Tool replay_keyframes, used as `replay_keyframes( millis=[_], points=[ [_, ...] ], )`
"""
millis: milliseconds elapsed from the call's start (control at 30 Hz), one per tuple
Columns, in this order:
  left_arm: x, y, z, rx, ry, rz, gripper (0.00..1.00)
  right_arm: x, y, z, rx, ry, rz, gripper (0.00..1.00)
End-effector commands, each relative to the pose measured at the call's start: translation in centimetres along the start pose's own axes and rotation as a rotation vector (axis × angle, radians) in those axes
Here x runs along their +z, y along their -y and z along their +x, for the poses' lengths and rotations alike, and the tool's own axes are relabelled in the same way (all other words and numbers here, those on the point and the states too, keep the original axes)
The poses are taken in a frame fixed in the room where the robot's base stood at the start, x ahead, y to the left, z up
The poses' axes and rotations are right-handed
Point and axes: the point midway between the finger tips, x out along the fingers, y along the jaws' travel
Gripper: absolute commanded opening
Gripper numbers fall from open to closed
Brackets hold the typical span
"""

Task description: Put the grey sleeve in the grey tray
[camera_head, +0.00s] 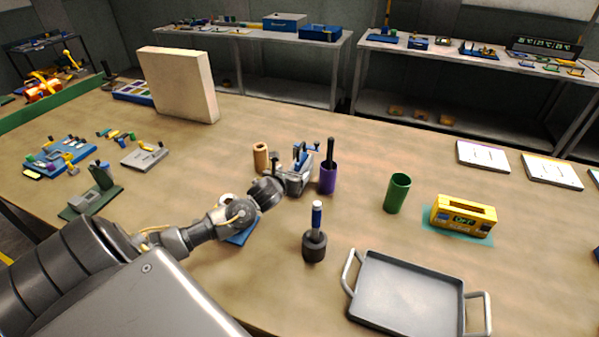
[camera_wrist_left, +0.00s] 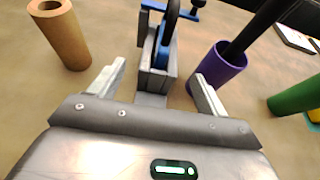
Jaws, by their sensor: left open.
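A grey, square-sided upright piece (camera_wrist_left: 153,82) with blue parts stands just beyond my left gripper (camera_head: 299,176), in line with the gap between its fingers. It looks like the grey sleeve, but I cannot be sure; in the head view the gripper partly hides it and blue parts (camera_head: 303,155) show above. The left gripper is open, its two fingers apart in the left wrist view (camera_wrist_left: 158,75); I cannot tell whether they touch the piece. The grey tray (camera_head: 408,290), with a handle at each side, lies empty at the front right. My right gripper is not in view.
A purple cup (camera_head: 327,182) holding a black-handled tool stands close right of the gripper; a tan tube (camera_head: 260,157) stands left. A dark-based, blue-handled tool (camera_head: 314,245) stands between gripper and tray. A green cup (camera_head: 398,193) and yellow box (camera_head: 463,215) stand beyond the tray.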

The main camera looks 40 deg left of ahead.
Motion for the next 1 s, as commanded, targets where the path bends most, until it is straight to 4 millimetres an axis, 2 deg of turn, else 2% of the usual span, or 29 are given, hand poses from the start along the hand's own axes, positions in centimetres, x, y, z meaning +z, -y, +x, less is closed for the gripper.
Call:
replay_keyframes(
  millis=[200,533,733,900,1000],
  points=[
    [0.1,0.0,3.0,0.001,-0.001,-0.003,0.76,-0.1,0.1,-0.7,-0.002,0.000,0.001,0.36],
    [0.2,0.0,4.2,0.001,-0.001,-0.003,0.76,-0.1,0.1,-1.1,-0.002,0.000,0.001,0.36],
    [0.1,-0.1,6.5,0.001,-0.003,-0.005,0.76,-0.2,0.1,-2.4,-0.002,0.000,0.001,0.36],
    [0.0,-0.1,8.4,0.000,-0.001,-0.003,0.76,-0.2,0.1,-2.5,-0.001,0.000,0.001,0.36],
    [-0.1,-0.1,8.8,-0.001,-0.001,-0.002,0.76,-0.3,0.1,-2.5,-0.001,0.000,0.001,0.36]
  ],
)
